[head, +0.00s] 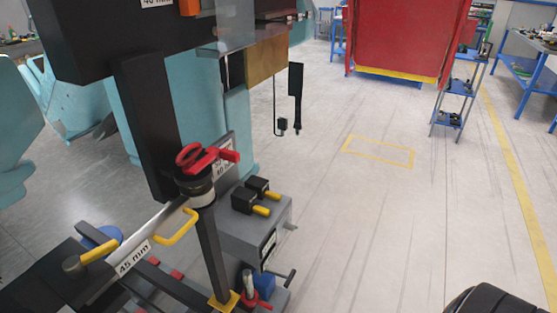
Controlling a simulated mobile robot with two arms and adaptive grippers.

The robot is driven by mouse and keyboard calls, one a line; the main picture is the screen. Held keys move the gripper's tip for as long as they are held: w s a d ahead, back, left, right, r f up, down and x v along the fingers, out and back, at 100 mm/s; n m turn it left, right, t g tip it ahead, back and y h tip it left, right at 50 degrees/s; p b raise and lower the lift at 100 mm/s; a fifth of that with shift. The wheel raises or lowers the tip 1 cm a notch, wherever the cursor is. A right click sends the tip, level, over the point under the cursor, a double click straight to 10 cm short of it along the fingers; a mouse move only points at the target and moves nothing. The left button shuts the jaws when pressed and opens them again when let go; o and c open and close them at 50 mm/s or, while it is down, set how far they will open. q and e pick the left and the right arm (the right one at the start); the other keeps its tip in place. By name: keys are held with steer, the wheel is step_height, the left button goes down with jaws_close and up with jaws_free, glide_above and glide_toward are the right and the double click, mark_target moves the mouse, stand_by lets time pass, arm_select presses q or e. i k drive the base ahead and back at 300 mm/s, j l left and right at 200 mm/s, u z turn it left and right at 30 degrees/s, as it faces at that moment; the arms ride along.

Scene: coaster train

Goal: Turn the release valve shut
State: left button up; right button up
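A red piece with a ring-shaped part (190,156) and a short bar sits on top of a black and white collar on an upright dark post. A small red fitting (248,303) with a pale cylinder stands low beside the post's yellow foot. I cannot tell which of these, if either, is the release valve, or whether it is open or shut. Nothing is seen touching the red parts.
A grey box (252,230) with two black blocks and yellow handles stands right of the post. A bar marked 45 mm (135,257) and a yellow handle (178,229) lie left. Open floor (350,215) spreads right. A blue-shelved rack (458,88) stands farther back.

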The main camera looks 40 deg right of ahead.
mark_target(287, 225)
steer(key=z, duration=1.25)
steer(key=l+u, duration=0.1)
steer(key=u, duration=0.3)
steer(key=i+l+u, duration=0.1)
steer(key=u, duration=0.3)
steer(key=l+u, duration=0.1)
steer(key=u, duration=0.3)
steer(key=l+u, duration=0.5)
steer(key=l, duration=0.55)
steer(key=l+u, duration=0.45)
steer(key=l, duration=0.65)
steer(key=k, duration=0.05)
